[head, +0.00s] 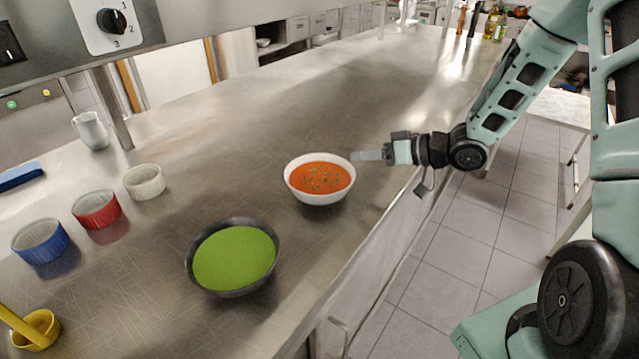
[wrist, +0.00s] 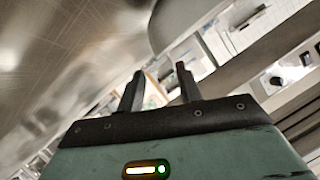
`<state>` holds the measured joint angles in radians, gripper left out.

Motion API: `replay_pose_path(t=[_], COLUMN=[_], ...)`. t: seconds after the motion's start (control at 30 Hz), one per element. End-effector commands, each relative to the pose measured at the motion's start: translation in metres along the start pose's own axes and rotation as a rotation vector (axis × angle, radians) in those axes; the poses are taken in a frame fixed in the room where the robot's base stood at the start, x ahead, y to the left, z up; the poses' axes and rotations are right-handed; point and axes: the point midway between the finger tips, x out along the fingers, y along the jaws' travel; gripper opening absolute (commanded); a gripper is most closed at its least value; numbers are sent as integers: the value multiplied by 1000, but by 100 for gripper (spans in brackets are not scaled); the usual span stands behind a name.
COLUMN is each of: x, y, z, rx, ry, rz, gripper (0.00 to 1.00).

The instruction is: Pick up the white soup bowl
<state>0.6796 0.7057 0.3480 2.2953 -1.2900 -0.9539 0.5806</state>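The white soup bowl (head: 319,194) stands upright on the steel counter in the head view, filled with orange-red soup sprinkled with green bits.
A dark bowl of green soup (head: 235,257) stands nearer on the steel counter (head: 330,110). Blue (head: 41,243), red (head: 97,211) and white (head: 144,184) ramekins, a yellow cup (head: 37,331) and a white jug (head: 90,131) stand left.

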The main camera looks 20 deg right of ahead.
Motion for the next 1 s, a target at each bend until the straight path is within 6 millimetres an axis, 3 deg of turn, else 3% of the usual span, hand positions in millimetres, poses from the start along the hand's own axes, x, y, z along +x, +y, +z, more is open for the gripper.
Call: replay_pose_path(t=[0.33, 0.6, 0.9, 0.93, 1.0], x=[31, 68, 74, 74, 74], y=[0, 1, 2, 2, 2], z=[2, 8, 8, 8, 8], rx=[2, 0, 0, 0, 0], ry=[-1, -1, 0, 0, 0], rz=[-2, -1, 1, 1, 1], gripper=[35, 35, 35, 32, 13])
